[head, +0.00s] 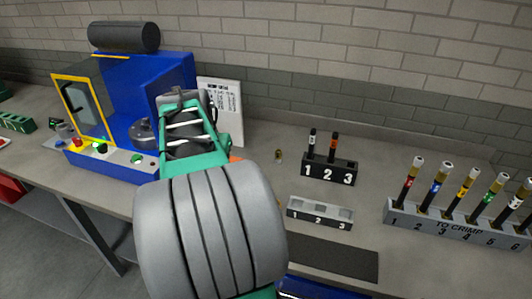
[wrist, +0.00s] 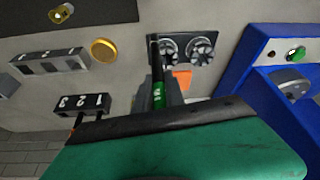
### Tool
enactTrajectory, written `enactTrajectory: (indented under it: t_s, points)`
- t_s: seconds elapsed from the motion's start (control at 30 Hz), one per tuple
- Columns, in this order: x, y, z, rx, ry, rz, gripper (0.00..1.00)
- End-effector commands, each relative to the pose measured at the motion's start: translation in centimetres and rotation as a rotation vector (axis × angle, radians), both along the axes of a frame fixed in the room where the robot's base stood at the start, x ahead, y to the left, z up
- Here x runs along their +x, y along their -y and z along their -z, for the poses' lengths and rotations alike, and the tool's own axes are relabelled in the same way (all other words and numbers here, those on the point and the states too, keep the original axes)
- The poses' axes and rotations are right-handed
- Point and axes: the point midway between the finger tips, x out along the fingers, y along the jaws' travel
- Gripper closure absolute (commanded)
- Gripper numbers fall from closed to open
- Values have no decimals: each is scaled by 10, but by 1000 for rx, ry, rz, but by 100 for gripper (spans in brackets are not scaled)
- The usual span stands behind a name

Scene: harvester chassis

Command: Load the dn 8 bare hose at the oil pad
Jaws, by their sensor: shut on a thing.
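My gripper (wrist: 160,92) is shut on a black hose (wrist: 155,55) with a green band, seen in the wrist view. The hose stands out beyond the fingers, its far end close to two grey toothed round parts (wrist: 187,50) on a dark plate; I cannot tell whether it touches. A round gold pad (wrist: 103,49), possibly the oil pad, lies on the bench to the left of the hose, apart from it. In the head view my gripper (head: 190,110) is seen from behind, and my arm hides the fingertips and the held hose.
A blue machine (head: 170,75) with a yellow-framed window stands left. A "TO CRIMP" rack (head: 455,226) with several hoses stands far right.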

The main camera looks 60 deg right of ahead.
Motion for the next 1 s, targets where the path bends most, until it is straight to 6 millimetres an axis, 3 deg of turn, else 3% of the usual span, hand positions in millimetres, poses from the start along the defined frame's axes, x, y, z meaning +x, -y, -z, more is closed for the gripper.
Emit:
enactTrajectory:
  t_s: [0.03, 0.1, 0.2, 0.33, 0.57, 1.0]
  points:
    - [-26, 24, -4, -1, 0, 104, 100]
    - [-59, 48, -7, -4, 1, 232, 100]
    - [-98, 72, -9, -7, 3, 373, 100]
    - [-127, 87, -10, -9, 5, 477, 100]
    - [-134, 90, 0, -9, 4, 502, 100]
    - [-134, 89, 49, -8, 5, 499, 100]
